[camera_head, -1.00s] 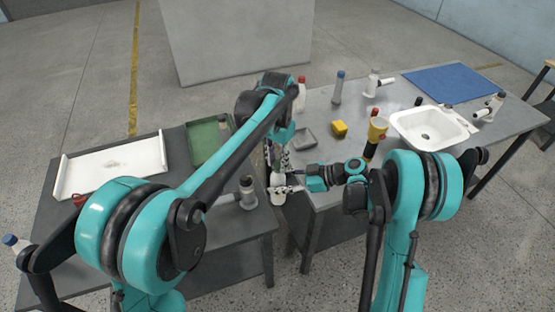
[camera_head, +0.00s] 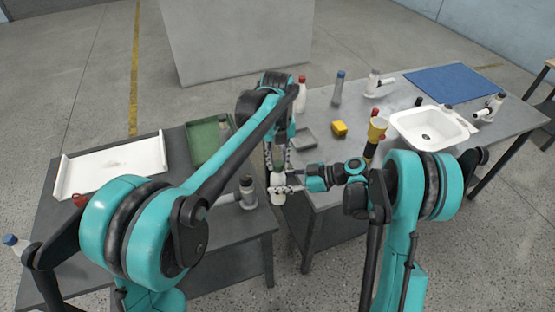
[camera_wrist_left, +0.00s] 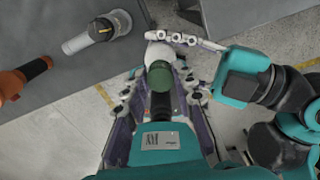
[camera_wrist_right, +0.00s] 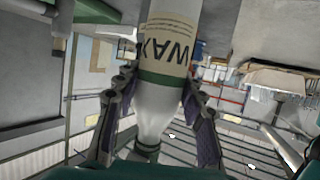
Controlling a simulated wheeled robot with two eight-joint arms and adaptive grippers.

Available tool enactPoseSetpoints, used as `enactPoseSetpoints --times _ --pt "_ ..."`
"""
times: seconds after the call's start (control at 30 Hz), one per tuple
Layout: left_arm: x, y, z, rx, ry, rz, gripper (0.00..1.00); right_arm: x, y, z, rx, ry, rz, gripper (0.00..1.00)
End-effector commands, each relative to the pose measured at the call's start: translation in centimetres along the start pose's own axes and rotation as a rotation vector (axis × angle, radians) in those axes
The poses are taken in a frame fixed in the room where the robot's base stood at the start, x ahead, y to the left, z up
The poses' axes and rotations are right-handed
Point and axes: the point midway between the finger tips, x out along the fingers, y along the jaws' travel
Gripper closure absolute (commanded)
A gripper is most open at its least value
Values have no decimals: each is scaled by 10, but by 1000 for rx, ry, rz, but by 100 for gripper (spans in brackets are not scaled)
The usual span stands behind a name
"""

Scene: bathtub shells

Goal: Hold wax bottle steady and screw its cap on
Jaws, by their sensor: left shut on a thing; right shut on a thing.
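The wax bottle (camera_wrist_right: 172,45) is a pale bottle with a cream "WAX" label, inverted in the right wrist view. In the head view the bottle (camera_head: 278,196) is held between the two tables. My right gripper (camera_head: 284,189) is shut around it from the right, with a finger on each side in the right wrist view. The green cap (camera_wrist_left: 160,77) sits at the bottle's neck end in the left wrist view. My left gripper (camera_head: 277,162) is shut on the cap from above. How far the threads engage is hidden.
A dark-topped bottle (camera_head: 247,192) stands on the left table's near edge, close to my left arm. A gap separates the tables.

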Motion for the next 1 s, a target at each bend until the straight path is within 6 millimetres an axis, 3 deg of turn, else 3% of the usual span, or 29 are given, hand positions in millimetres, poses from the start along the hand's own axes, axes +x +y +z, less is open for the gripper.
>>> enactPoseSetpoints --times 0.13,0.43,0.47,0.5,0.53,0.83,1.0 --pt "0 0 1 112 -2 0 84 0 -1 0 -1 0 -1 100" --pt "0 0 1 123 -2 0 84 0 -1 0 -1 0 -2 100" --pt "0 0 1 123 -2 0 66 0 -1 0 -1 0 -1 100" --pt "0 0 1 123 -2 0 56 0 -1 0 -1 0 -1 100" --pt "0 0 1 122 -2 0 53 0 -1 0 -1 0 -1 100" --pt "-2 0 0 122 -1 0 53 0 0 0 0 0 -1 100" --pt "-22 0 0 122 -1 0 53 0 0 0 0 0 -1 100"
